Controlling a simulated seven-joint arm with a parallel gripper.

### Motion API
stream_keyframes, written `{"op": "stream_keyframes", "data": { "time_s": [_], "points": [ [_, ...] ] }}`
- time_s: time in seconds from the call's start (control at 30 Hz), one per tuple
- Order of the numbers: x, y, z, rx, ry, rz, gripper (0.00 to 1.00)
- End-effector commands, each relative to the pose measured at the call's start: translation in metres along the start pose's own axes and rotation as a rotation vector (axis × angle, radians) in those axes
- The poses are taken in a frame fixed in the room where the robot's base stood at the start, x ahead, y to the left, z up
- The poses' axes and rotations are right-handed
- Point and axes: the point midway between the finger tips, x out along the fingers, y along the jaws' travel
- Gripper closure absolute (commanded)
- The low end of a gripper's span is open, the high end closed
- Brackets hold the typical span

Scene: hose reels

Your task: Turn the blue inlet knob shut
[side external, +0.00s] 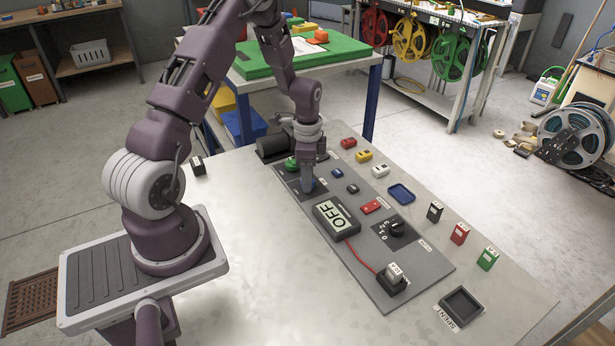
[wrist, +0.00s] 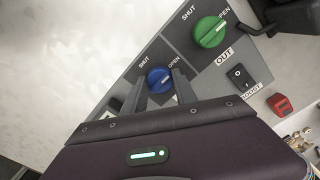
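The blue inlet knob (wrist: 159,80) sits on a grey panel plate between the printed words SHUT on the left and OPEN on the right. Its white mark points up and right, towards OPEN. My gripper (wrist: 158,84) is over it with one finger on each side, spread apart. The gap between fingers and knob is too small to tell whether they touch. In the side external view my gripper (side external: 309,186) points down at the panel, and only a bit of the blue knob (side external: 321,185) shows beside the fingers.
A green knob (wrist: 210,32) marked OUT is close by, also with its mark towards OPEN. A black BOOST switch (wrist: 238,75) lies to the right.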

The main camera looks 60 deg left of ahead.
Motion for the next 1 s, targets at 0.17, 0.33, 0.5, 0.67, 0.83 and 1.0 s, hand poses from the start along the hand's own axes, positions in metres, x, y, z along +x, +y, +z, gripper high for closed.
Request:
{"op": "stream_keyframes", "data": {
  "time_s": [0.17,0.33,0.5,0.67,0.83,1.0],
  "points": [
    [-0.0004,0.0000,-0.0001,-0.005,0.000,0.000,1.00],
    [-0.0005,0.0000,0.0000,-0.046,0.000,0.000,1.00],
    [-0.0006,-0.0001,0.0002,-0.147,0.000,0.000,1.00],
    [-0.0008,-0.0002,0.0000,-0.286,0.000,0.000,1.00],
    [-0.0010,-0.0003,0.0000,-0.449,0.000,-0.001,1.00],
    [-0.0010,-0.0003,-0.0002,-0.610,0.001,-0.001,1.00]
  ]
}}
